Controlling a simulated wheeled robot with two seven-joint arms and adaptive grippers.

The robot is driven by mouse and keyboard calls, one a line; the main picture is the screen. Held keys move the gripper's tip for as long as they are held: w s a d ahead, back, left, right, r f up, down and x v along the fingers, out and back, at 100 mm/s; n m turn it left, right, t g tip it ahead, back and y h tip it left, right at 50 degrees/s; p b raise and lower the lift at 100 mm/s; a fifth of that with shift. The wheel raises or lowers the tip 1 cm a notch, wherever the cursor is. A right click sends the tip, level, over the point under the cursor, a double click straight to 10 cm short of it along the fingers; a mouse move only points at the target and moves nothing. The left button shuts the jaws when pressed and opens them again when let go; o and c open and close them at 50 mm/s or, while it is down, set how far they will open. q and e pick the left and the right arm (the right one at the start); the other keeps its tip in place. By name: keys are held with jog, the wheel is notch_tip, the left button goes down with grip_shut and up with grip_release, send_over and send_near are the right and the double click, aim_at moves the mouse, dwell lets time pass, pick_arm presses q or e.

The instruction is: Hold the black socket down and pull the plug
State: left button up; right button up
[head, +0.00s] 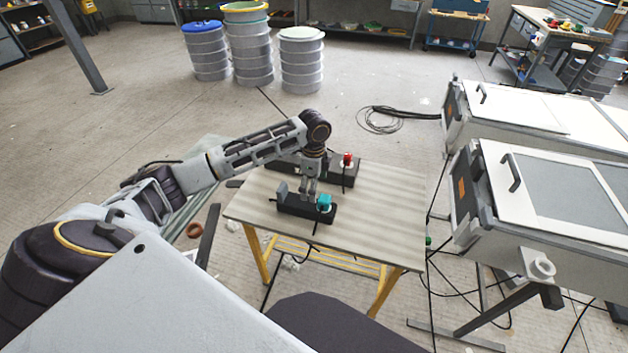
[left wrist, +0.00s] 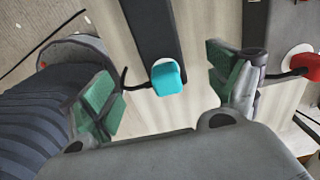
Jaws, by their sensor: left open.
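A black socket block (head: 293,208) lies on the striped table (head: 392,205), near its left front part. A cyan plug (head: 324,203) sits at its right end. In the left wrist view the black block (left wrist: 152,28) runs up from the cyan plug (left wrist: 168,78), and a dark cord leaves the plug to the left. My left gripper (head: 310,194) points down over the block, just left of the plug in the head view. Its green-padded fingers (left wrist: 162,90) are apart, with the plug showing between them; I cannot tell if they touch anything. My right gripper is out of view.
A second black block with a red plug (head: 347,159) lies behind on the same table, partly hidden by my arm. White-lidded moulds (head: 560,180) stand close to the right. Cables trail over the floor. The table's right side is clear.

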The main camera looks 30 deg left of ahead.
aim_at(314, 205)
pick_arm(q)
notch_tip(314, 205, down, 9)
jog(key=shift+f+b, duration=0.1)
jog(key=shift+b, duration=0.3)
jog(key=shift+f, duration=0.6)
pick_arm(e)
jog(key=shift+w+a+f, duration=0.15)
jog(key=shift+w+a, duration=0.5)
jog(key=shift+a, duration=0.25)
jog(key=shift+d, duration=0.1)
pick_arm(q)
jog(key=c, duration=1.5)
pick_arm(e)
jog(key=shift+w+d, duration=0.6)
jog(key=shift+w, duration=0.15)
